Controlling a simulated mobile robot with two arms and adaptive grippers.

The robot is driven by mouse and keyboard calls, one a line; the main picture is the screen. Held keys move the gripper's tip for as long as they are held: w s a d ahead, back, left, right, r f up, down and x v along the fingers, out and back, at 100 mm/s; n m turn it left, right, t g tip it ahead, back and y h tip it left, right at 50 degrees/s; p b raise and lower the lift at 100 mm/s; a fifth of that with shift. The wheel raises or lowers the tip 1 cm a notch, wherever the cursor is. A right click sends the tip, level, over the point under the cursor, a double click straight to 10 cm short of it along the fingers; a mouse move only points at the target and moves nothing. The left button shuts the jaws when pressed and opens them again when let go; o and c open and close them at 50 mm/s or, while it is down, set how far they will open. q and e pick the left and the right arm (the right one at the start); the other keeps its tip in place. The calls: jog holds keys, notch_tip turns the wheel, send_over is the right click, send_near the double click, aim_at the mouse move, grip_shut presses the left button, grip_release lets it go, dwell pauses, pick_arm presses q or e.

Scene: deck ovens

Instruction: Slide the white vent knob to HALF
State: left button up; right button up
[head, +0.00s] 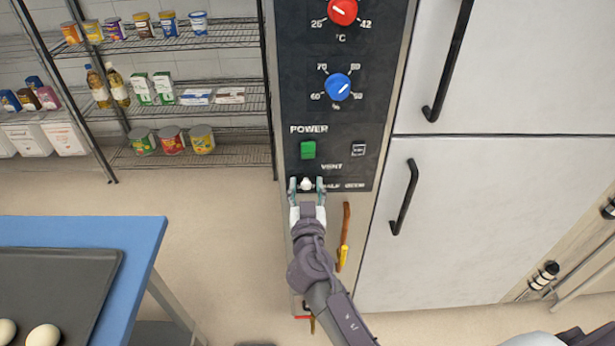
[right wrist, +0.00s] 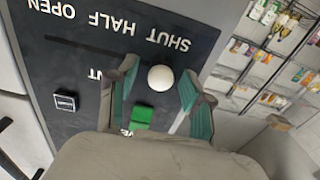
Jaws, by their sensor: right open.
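The white vent knob (right wrist: 160,78) is a round ball at the SHUT end of a dark slot (right wrist: 85,50) on the black control panel (head: 330,120). The labels SHUT, HALF and OPEN run beside the slot, upside down in the right wrist view. In the head view the knob (head: 306,183) shows low on the panel, under the word VENT. My right gripper (head: 306,187) is open, its teal-padded fingers on either side of the knob. In the right wrist view a gap shows at each side. My left gripper is not in view.
Above the knob are a green POWER switch (head: 308,150), a blue dial (head: 338,87) and a red dial (head: 343,11). A yellow-and-orange handle (head: 344,238) hangs below the panel. White doors (head: 480,220) stand at right, a blue table (head: 140,235) at left, shelves behind.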

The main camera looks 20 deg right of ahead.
aim_at(334, 142)
jog(key=shift+s+a+r, duration=0.1)
jog(key=shift+s, duration=0.1)
grip_shut()
jog(key=d, duration=0.2)
jog(key=s+d, duration=0.1)
jog(key=d, duration=0.3)
jog(key=shift+s+b, duration=0.3)
jog(key=shift+b, duration=0.1)
grip_release()
notch_tip(334, 142, up, 10)
dwell(0.5)
